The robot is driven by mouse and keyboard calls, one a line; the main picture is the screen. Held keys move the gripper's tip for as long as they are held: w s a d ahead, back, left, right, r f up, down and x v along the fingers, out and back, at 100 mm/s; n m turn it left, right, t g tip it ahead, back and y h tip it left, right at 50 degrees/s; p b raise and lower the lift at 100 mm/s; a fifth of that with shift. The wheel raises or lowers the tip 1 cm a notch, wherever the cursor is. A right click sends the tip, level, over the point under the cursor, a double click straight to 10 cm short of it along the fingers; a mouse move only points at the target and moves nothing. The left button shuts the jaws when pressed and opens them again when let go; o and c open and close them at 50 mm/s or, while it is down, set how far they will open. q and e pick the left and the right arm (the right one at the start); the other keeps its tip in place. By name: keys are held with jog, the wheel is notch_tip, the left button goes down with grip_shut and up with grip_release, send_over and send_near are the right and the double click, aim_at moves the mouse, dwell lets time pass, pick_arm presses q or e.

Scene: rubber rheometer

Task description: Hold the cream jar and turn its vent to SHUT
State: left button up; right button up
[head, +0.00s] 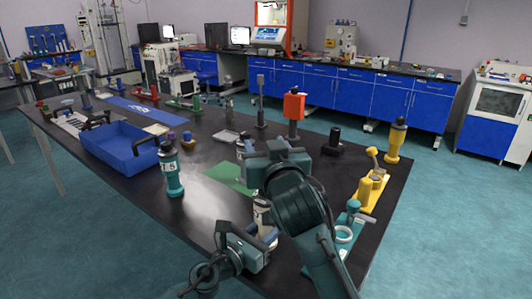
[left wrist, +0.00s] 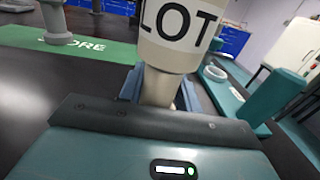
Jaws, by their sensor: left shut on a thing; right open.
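The cream jar (head: 262,212) stands near the front of the black table, partly hidden by my right arm in the head view. In the left wrist view the jar (left wrist: 178,38) shows a white label reading LOT and a narrower cream part below it. My left gripper (left wrist: 160,92) is shut on that narrower part; it also shows low in the head view (head: 264,238). My right gripper (head: 276,152) is open, beyond the jar and above the table. I cannot make out the vent or its setting.
A green mat (head: 226,176) lies left of the jar. A teal bottle (head: 171,170) and a blue tray (head: 112,146) stand farther left. A teal fixture with a pale ring (head: 344,234) and a yellow fixture (head: 367,194) stand at the right edge.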

pick_arm(q)
jog(key=o, duration=1.1)
jog(key=shift+o, duration=0.2)
jog(key=shift+a, duration=0.1)
